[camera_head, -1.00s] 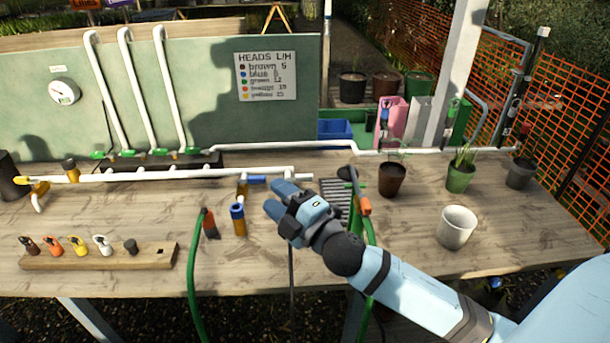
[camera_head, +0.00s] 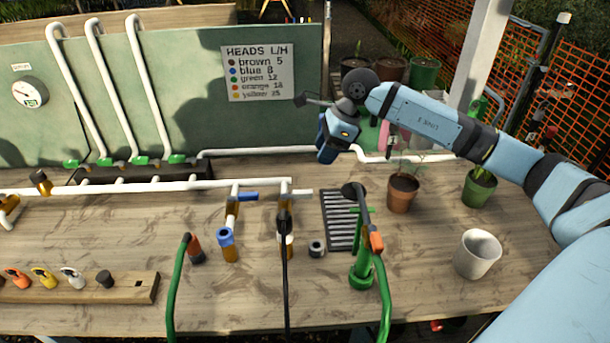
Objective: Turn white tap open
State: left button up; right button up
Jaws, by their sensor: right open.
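The white supply pipe (camera_head: 160,186) runs along the bench with two drop taps at its right part. The left tap has a blue lever (camera_head: 248,196) pointing right, above a blue-collared outlet (camera_head: 227,240). The right tap has a short white lever (camera_head: 301,193) that appears to point right; a dark fitting and a thin black hose (camera_head: 285,270) hang below it, partly covering its outlet. My right gripper (camera_head: 328,150) is open and empty, raised behind and right of the white lever, apart from it. My left gripper is not in view.
A green standpipe (camera_head: 362,270) with an orange-ended green hose stands right of the taps beside a drain grate (camera_head: 338,222). A small grey ring (camera_head: 317,247) lies near. A white cup (camera_head: 477,254) and potted plants (camera_head: 402,193) stand right. A wooden rack (camera_head: 130,288) is front left.

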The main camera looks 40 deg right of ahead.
aim_at(303, 191)
jog(key=x, duration=0.4)
jog(key=p+x, duration=0.1)
jog(key=x, duration=0.7)
jog(key=shift+d+f+p, duration=0.15)
jog(key=shift+d+p, duration=0.15)
jog(key=shift+d, duration=0.1)
jog(key=shift+w+a+f, duration=0.2)
jog(key=shift+f, duration=0.5)
grip_shut()
